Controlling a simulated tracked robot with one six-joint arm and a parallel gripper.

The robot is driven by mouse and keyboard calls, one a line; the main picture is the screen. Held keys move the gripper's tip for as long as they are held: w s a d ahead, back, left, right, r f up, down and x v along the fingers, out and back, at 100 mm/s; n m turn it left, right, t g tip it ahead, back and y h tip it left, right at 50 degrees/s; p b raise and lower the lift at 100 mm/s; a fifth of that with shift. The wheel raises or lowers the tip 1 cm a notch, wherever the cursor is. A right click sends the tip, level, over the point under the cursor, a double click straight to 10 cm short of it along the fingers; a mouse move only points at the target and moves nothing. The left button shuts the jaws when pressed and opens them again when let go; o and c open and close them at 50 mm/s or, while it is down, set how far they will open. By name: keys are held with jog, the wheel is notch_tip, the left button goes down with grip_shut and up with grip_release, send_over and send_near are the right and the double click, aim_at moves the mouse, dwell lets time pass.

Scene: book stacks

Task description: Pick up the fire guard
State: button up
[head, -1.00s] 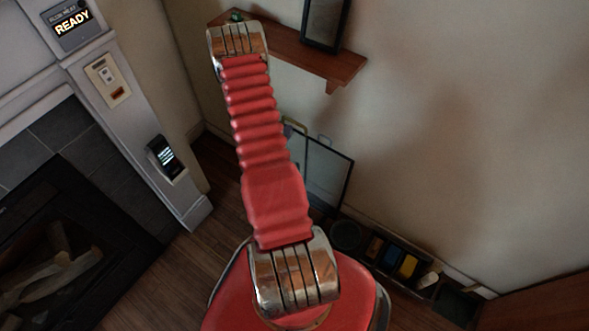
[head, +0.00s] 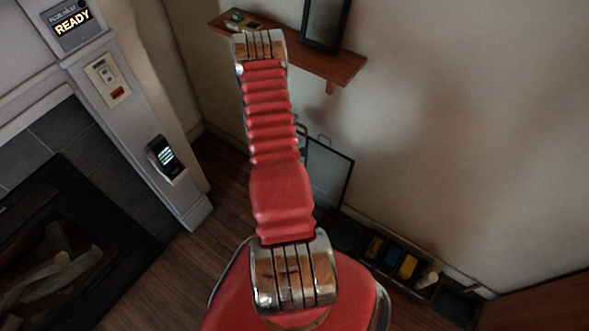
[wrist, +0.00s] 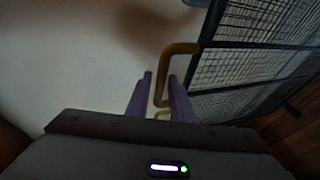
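The fire guard (head: 331,178) is a dark-framed mesh panel standing near the wall behind my red arm in the head view, partly hidden by the arm. In the wrist view the guard's mesh (wrist: 255,50) fills the upper right. A brass-coloured handle (wrist: 180,48) bends out from its frame towards my gripper. My gripper (wrist: 160,76) shows as two purple fingers standing apart, with part of the handle between them. Gaps seem to show beside the handle, so the gripper looks open around it. The arm hides the gripper in the head view.
A wooden wall shelf (head: 318,66) holds a dark frame (head: 325,22). A dark tray of small items (head: 398,262) lies along the wall. The fireplace (head: 62,240) is at left, with a phone-like device (head: 163,157) on its surround. Wooden floor (head: 165,275) is open before it.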

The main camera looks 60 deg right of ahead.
jog(key=shift+d, duration=0.1)
jog(key=shift+x, duration=2.55)
jog(key=shift+f, duration=0.15)
jog(key=shift+c, duration=0.3)
grip_shut()
jog(key=shift+a+f, duration=0.1)
jog(key=shift+a, duration=0.15)
jog(key=shift+d, duration=0.1)
